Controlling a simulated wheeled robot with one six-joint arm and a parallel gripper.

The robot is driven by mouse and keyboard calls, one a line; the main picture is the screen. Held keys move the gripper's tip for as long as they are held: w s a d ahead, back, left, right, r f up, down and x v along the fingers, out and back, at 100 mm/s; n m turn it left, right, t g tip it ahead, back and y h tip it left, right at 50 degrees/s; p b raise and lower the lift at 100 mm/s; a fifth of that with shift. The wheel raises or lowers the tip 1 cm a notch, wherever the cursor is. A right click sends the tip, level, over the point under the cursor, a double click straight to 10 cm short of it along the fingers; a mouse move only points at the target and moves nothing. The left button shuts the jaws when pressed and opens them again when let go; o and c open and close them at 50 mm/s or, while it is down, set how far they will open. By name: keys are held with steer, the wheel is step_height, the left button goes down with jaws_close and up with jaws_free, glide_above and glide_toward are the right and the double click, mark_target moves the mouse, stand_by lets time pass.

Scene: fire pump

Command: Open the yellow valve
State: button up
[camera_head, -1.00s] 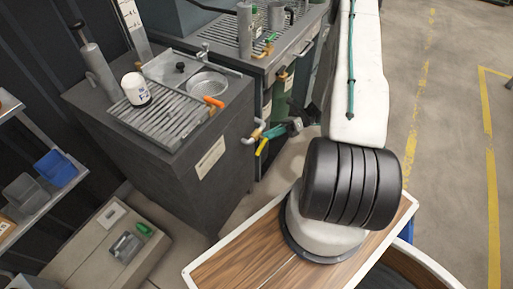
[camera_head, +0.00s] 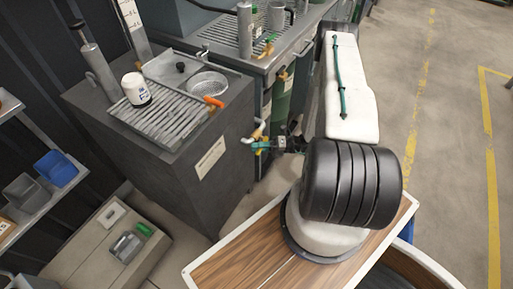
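The yellow valve (camera_head: 263,151) is on a short pipe at the right side of the dark grey cabinet, low beside the neighbouring bench. Only small bits of its yellow handle show, because my gripper (camera_head: 262,145) covers most of it. Whether the fingers touch or grip the handle is too small to tell. The white pipe elbow (camera_head: 255,138) beside the valve is visible just above the gripper.
An orange-handled valve (camera_head: 213,101) sits on the cabinet's top edge. The cabinet top holds a white jar (camera_head: 136,89) and a round strainer (camera_head: 207,83). A bench (camera_head: 290,52) with more valves stands behind. Open floor (camera_head: 450,150) lies to the right.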

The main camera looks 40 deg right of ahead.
steer(key=shift+w+a, duration=0.2)
steer(key=shift+a, duration=0.1)
jaws_close()
steer(key=m+t, duration=0.1)
steer(key=r+m+y, duration=0.1)
steer(key=m, duration=0.1)
steer(key=shift+r+t, duration=0.25)
steer(key=shift+t, duration=0.15)
jaws_free()
steer(key=v, duration=0.7)
steer(key=shift+s+d, duration=0.2)
steer(key=shift+d, duration=0.1)
